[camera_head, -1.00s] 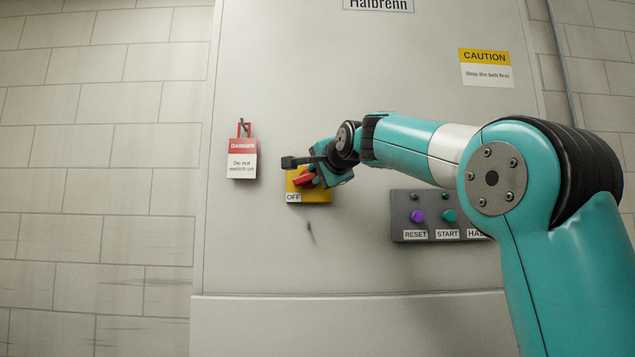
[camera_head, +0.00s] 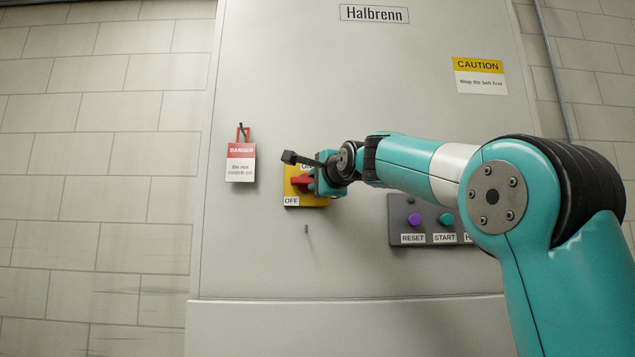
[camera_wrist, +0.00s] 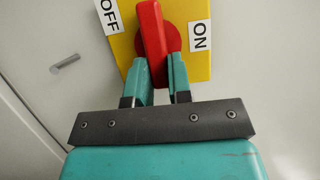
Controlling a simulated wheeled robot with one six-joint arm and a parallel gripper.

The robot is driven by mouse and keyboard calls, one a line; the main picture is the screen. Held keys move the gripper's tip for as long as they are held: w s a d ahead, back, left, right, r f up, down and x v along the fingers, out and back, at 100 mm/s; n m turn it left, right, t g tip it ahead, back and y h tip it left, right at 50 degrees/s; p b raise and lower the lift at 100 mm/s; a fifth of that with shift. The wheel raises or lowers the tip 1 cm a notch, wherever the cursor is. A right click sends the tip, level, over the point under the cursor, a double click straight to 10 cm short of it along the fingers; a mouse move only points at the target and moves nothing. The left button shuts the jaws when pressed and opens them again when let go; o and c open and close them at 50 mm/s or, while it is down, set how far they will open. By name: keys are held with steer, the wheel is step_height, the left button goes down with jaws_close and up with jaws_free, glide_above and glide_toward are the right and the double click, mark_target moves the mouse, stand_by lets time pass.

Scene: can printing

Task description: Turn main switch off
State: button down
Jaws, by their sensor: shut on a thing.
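The main switch has a yellow plate (camera_head: 320,201) with an OFF label at its lower left and a partly hidden ON label at its top. It also shows in the wrist view (camera_wrist: 190,12). Its red handle (camera_head: 301,184) points roughly left in the head view, between the two labels; in the wrist view the handle (camera_wrist: 152,30) stands near upright, OFF to its left and ON to its right. My gripper (camera_head: 311,184) is shut on the handle, a finger on each side in the wrist view (camera_wrist: 159,72). The gripper hides the plate's right part.
A red and white DANGER tag (camera_head: 240,163) hangs on a hook left of the switch. A grey button panel (camera_head: 400,226) with RESET and START buttons is to the right, partly behind my arm. A small peg (camera_head: 307,229) sticks out below the switch.

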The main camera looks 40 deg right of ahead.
steer(key=c, duration=1)
jaws_free()
steer(key=shift+c, duration=0.2)
steer(key=b+v, duration=0.7)
steer(key=v, duration=1)
steer(key=shift+s, duration=0.25)
steer(key=shift+f, duration=0.1)
